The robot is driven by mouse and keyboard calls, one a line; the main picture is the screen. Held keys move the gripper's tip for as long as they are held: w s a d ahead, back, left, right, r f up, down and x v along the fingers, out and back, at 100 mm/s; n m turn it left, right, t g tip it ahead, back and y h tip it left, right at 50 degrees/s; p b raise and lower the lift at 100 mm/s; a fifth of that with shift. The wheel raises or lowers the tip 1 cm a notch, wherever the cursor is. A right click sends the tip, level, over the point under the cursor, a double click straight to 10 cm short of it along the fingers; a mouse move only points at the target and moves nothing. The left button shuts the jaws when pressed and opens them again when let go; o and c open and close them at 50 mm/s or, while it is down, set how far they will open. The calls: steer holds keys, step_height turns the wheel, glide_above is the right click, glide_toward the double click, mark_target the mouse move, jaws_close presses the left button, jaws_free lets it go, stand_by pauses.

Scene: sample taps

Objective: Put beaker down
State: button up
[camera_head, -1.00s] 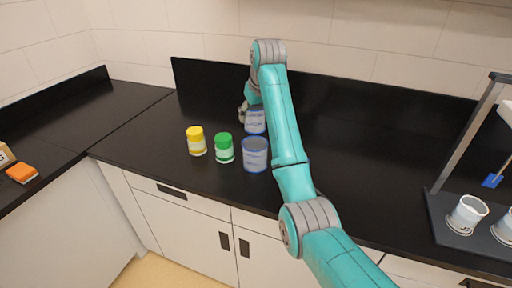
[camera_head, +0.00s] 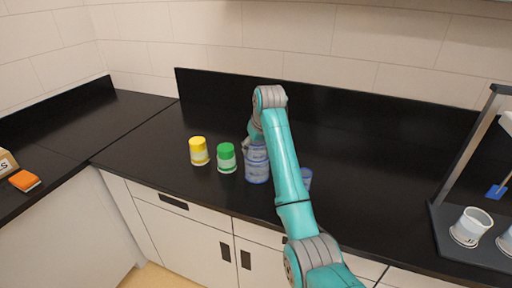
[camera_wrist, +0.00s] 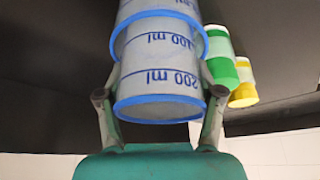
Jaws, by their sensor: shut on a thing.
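My gripper (camera_wrist: 160,103) is shut on a clear beaker (camera_wrist: 160,80) with a blue rim and blue "100 ml" and "200 ml" marks. The held beaker also shows in the head view (camera_head: 257,152), close above or behind a second blue-rimmed beaker (camera_head: 257,173) on the black counter. In the wrist view the second beaker (camera_wrist: 160,8) lies beyond the held one, and its rim curves around the held one's far end. I cannot tell whether they touch or are nested. In the head view my gripper (camera_head: 248,147) is partly hidden by my arm.
A green-lidded jar (camera_head: 226,158) and a yellow-lidded jar (camera_head: 199,151) stand just left of the beakers. Another blue beaker (camera_head: 306,178) is mostly hidden behind my arm. A stand (camera_head: 470,245) with white cups is at right. The counter (camera_head: 370,170) between is clear.

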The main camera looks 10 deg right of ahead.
steer(key=shift+s+f, duration=0.1)
steer(key=shift+f, duration=0.3)
steer(key=shift+s+f, duration=0.1)
steer(key=shift+f, duration=0.45)
steer(key=o, duration=1.1)
steer(key=shift+f, duration=0.1)
